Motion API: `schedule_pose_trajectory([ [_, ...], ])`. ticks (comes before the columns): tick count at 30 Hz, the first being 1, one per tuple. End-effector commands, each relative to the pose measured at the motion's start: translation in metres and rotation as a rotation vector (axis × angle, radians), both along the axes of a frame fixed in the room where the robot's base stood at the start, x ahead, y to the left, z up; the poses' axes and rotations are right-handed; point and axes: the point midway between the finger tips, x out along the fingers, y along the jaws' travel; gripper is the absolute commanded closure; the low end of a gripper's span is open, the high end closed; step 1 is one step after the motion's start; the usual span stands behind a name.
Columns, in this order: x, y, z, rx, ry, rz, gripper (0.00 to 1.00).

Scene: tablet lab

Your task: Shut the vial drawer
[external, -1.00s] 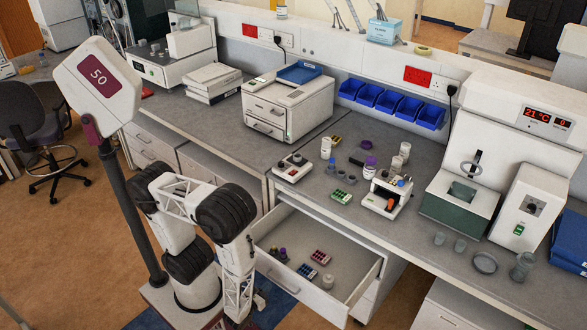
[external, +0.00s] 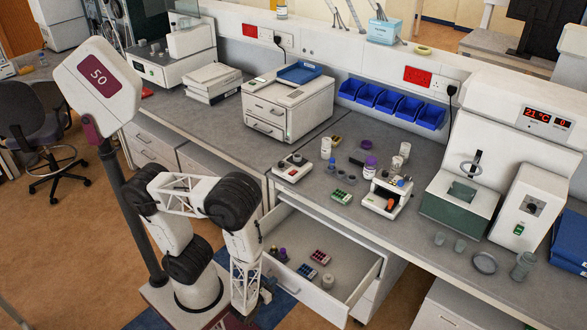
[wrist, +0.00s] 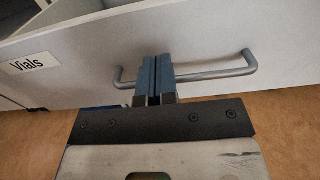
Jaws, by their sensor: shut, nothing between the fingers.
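The vial drawer (external: 358,289) is pulled out from under the bench, and its open top shows several small racks and vials inside. In the wrist view its white front (wrist: 210,35) carries a "Vials" label (wrist: 34,63) and a grey bar handle (wrist: 215,74). In the external view my gripper (external: 268,287) is low beside the left end of the drawer front.
The bench top (external: 310,207) above the drawer holds a small white device (external: 386,198), vials and racks.

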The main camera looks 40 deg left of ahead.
Motion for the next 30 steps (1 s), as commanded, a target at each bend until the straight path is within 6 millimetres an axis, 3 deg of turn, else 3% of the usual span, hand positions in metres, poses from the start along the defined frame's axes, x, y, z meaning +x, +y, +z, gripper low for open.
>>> schedule_pose_trajectory([
  [18, 0.027, 0.0, 0.0, -0.001, 0.0, 0.001, 1.0],
  [30, 0.034, 0.0, 0.0, 0.0, 0.0, 0.0, 1.0],
])
